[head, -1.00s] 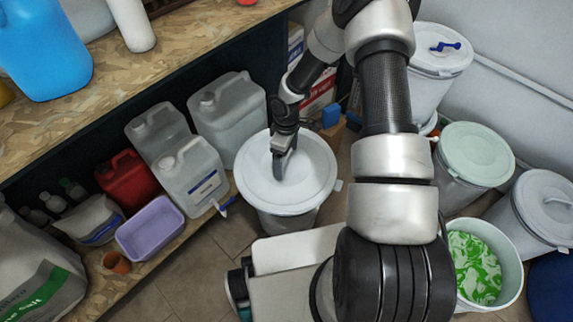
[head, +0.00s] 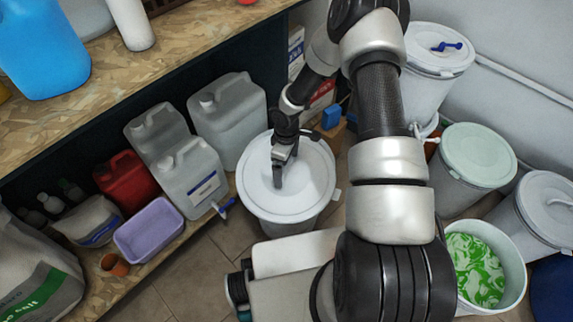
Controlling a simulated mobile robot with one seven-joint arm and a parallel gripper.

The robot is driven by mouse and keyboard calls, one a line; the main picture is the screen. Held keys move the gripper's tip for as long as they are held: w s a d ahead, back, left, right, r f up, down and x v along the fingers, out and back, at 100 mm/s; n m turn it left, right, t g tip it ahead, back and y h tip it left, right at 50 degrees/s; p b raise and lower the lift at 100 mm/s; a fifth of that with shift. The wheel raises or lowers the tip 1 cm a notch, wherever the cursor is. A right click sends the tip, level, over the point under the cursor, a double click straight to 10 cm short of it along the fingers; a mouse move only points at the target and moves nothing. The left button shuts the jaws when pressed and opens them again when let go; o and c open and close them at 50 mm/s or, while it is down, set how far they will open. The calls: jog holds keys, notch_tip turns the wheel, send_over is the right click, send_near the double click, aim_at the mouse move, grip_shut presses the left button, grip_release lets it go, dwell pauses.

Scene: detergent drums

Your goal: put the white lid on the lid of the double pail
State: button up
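A round white lid (head: 310,180) lies on a white pail (head: 287,228) in the middle of the view, on the floor beside the shelf. My gripper (head: 278,182) points down over the left-centre of this lid. Its fingers appear at or just above the lid's surface; whether they touch or grip anything is unclear, as is their opening. The double pail (head: 428,92) looks to be the tall stack at the upper right, partly behind my arm. Its lid (head: 425,50) is white, with a small blue object (head: 447,46) on top.
A pale green-lidded bin (head: 478,155), a grey-lidded bin (head: 548,205) and an open bucket with green-white contents (head: 478,270) stand at right. Jerrycans (head: 228,118), a red can (head: 125,178) and a purple tub (head: 150,228) line the lower shelf. Bare floor (head: 190,275) shows at lower left.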

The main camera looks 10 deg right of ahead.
notch_tip(320, 180, up, 12)
jog(key=p, duration=0.3)
notch_tip(320, 180, up, 14)
jog(key=m+t+h, duration=0.1)
jog(key=m+h, duration=0.1)
send_over(287, 167)
jog(key=d, duration=0.4)
jog(key=s+r+m+t, duration=0.1)
jog(key=s+r+m, duration=0.25)
jog(key=r, duration=0.65)
jog(key=s+a+r+m+t+y, duration=0.2)
jog(key=s+r+m+t, duration=0.3)
jog(key=s+r, duration=1.15)
notch_tip(287, 167, up, 17)
jog(key=s+g+p, duration=0.1)
jog(key=s+p, duration=0.1)
jog(key=p, duration=1.6)
jog(key=shift+a+f+m, duration=0.15)
jog(key=shift+f+m, duration=0.05)
jog(key=shift+m, duration=0.15)
